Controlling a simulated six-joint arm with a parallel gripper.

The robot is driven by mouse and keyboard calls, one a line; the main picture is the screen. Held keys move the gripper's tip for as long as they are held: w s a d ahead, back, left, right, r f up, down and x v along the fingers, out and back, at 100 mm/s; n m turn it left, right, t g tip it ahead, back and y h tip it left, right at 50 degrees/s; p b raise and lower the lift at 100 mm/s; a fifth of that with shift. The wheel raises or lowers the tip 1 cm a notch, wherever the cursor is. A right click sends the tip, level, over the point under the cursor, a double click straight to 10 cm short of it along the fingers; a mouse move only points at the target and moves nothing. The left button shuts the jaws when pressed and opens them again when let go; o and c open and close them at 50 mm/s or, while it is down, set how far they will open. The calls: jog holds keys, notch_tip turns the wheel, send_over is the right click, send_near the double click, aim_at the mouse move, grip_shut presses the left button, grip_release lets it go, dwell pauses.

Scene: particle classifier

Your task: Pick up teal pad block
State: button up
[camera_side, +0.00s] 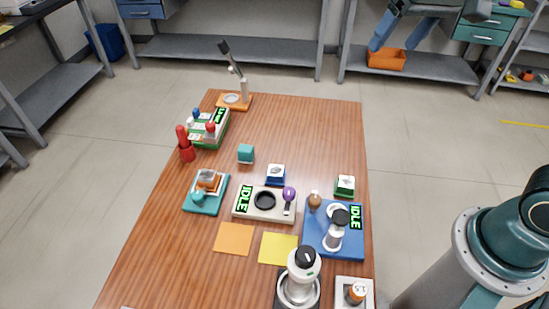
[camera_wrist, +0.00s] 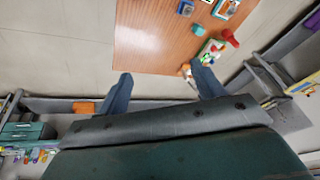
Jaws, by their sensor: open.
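A teal block (camera_side: 246,153), a small cube, sits alone on the wooden table, left of the middle. My gripper (camera_side: 397,46) is at the top right of the side view, raised well away from the block. Its blue fingers are spread and empty; in the wrist view the gripper (camera_wrist: 161,78) has a wide gap between its fingers.
A white device (camera_side: 264,205), a blue-based device (camera_side: 320,240) and orange (camera_side: 233,239) and yellow (camera_side: 278,248) pads lie nearer.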

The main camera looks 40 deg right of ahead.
jog(key=w+a+f+m+g, duration=0.1)
jog(key=w+a+f+m, duration=0.15)
jog(key=w, duration=0.75)
jog(key=m+g, duration=0.3)
jog(key=m, duration=0.1)
send_over(244, 149)
notch_tip(244, 149, down, 24)
jog(key=shift+w+f, duration=0.1)
jog(key=shift+f, duration=0.25)
jog(key=shift+f, duration=0.1)
jog(key=shift+f, duration=4.2)
